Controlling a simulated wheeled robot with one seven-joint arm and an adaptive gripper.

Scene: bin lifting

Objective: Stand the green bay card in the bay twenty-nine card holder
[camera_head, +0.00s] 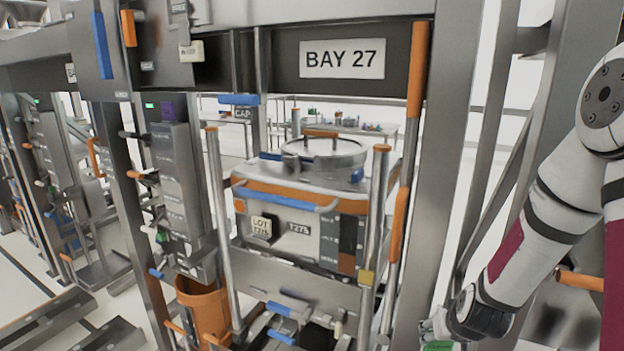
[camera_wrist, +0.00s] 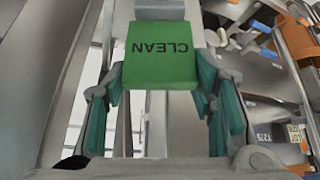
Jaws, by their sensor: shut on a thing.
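The green bay card (camera_wrist: 160,62) reads CLEAN, upside down in the wrist view, and sits between the fingertips of my gripper (camera_wrist: 160,88). My gripper is shut on it. In the head view a small part of the green card (camera_head: 437,346) shows at the bottom edge, beside my gripper (camera_head: 432,330) at the lower right. A sign BAY 27 (camera_head: 342,59) is on the crossbeam of the bay ahead. I cannot make out a bay twenty-nine sign or its card holder in either view.
A bin marked T275 (camera_head: 300,228) with a round lid stands in the bay ahead, between upright posts. An orange bucket (camera_head: 203,308) is at its lower left. A steel post (camera_head: 440,170) stands left of my arm. More bays line the left side.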

